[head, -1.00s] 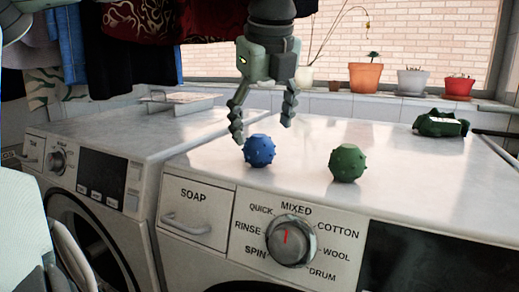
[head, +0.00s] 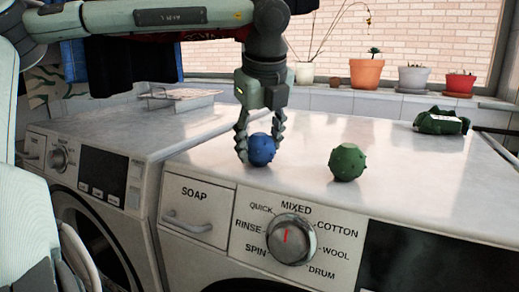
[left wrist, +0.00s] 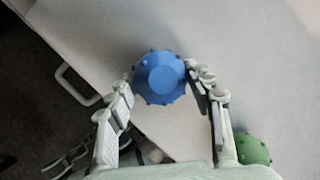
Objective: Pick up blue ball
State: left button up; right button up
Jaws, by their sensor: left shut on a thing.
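The blue ball (head: 262,150) is spiky with a flat facet and rests on the white top of the washing machine near its front edge. My left gripper (head: 260,148) points down from above with its fingers around the ball, shut on it. In the left wrist view the blue ball (left wrist: 160,78) sits between the tips of the gripper (left wrist: 162,92), the right finger against it; contact at the left finger is hard to see there. My right gripper is not in view.
A green spiky ball (head: 347,162) stands to the right on the same machine top (head: 400,185). A dark green object (head: 441,122) lies farther back right. Potted plants (head: 366,74) line the windowsill. A second washer (head: 90,150) stands at left with a rack (head: 178,97) on it.

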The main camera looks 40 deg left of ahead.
pick_arm(q)
jog(key=shift+c, duration=0.6)
